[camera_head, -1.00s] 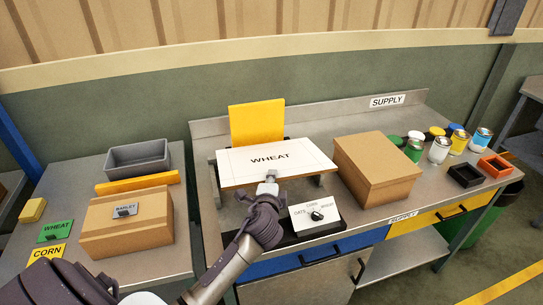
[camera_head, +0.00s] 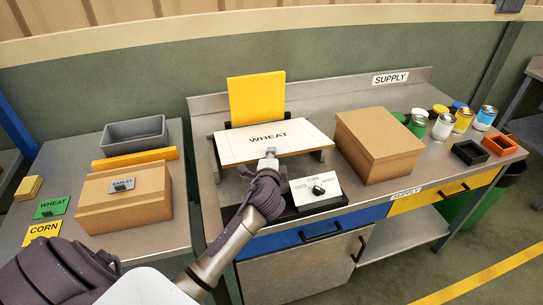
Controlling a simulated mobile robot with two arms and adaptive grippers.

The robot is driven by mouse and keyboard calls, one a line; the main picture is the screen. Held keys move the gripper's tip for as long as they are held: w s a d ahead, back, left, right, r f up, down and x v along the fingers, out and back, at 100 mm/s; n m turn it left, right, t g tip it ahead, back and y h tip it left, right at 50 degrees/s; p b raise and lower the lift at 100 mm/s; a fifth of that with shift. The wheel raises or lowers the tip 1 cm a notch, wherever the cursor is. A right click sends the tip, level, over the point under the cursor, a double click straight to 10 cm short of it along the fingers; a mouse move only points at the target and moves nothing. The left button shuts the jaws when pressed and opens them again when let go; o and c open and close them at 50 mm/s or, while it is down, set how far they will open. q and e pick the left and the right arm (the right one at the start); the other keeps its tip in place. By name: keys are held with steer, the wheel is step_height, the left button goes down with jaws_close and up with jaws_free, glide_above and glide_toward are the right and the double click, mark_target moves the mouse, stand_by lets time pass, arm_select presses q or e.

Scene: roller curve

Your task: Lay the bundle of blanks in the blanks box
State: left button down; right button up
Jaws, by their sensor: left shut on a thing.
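A small stack of yellow pieces (camera_head: 28,187), perhaps the bundle of blanks, lies at the far left of the left table. An open grey box (camera_head: 135,140) stands at the back of that table; no label shows to tell whether it is the blanks box. My left gripper (camera_head: 268,156) is at the front edge of a white board marked WHEAT (camera_head: 250,147) and is shut on it, well to the right of both. The board lies roughly flat over a stand on the workbench. My right gripper is not in view.
A closed cardboard box with a BARLEY tag (camera_head: 104,208) and a yellow bar (camera_head: 135,159) stand in front of the grey box. Green WHEAT (camera_head: 51,207) and yellow CORN (camera_head: 42,233) cards lie left. A dial panel (camera_head: 316,189), large carton (camera_head: 379,146) and several cans (camera_head: 443,126) occupy the workbench.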

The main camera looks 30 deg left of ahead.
arm_select(q)
steer(key=shift+f+b, duration=2.95)
steer(key=shift+f, duration=1.1)
steer(key=shift+c, duration=1.6)
jaws_free()
steer(key=shift+r, duration=0.1)
steer(key=shift+r+p, duration=4.45)
steer(key=shift+p, duration=0.05)
steer(key=shift+f, duration=0.1)
